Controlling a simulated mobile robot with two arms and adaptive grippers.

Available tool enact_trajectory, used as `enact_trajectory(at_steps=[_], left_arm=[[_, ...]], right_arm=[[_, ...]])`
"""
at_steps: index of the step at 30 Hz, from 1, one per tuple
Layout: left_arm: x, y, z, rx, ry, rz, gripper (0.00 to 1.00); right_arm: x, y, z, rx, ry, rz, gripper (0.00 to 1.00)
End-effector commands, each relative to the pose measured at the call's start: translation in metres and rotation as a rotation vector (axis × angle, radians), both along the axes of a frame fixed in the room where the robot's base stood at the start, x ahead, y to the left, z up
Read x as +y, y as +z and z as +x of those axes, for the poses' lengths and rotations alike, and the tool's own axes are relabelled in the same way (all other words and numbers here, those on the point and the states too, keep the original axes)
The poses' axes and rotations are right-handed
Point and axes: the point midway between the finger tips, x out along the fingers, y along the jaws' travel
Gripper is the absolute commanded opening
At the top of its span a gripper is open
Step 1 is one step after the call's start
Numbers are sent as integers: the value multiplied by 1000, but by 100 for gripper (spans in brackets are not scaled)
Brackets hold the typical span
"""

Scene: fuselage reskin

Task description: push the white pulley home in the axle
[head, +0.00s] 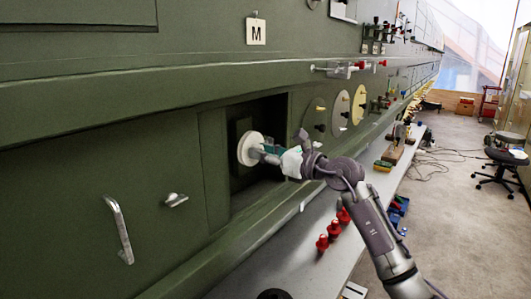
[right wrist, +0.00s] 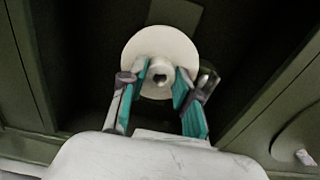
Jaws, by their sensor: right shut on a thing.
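The white pulley (head: 250,149) is a round disc at the opening of a dark recess in the green fuselage wall. My right gripper (head: 268,152) is shut on its hub from the front. In the right wrist view the pulley (right wrist: 160,48) faces me, and the teal fingers of my right gripper (right wrist: 165,88) stand on both sides of its hub, which has a dark hole in the middle. The axle is hidden behind the pulley, so I cannot tell how far the pulley sits on it. My left gripper is not in view.
The recess (head: 275,115) has green side edges close around my right gripper. A metal handle (head: 118,230) and a small latch (head: 175,199) stick out at the left. Red knobbed items (head: 322,243) stand on the grey ledge below. The floor at the right has a black stool (head: 505,158).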

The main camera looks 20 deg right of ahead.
Motion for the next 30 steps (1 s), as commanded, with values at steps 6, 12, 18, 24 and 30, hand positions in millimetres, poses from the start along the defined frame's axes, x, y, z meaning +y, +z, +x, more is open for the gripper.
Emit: enact_trajectory(at_steps=[6,12,18,24,30], left_arm=[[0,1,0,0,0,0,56],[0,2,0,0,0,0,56],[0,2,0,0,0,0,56],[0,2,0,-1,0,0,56],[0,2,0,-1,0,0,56]], right_arm=[[3,1,4,-1,0,1,0],[6,1,7,-2,0,0,0],[7,0,8,-1,0,0,41],[7,0,8,-1,0,0,61],[6,0,8,0,0,-1,61]])
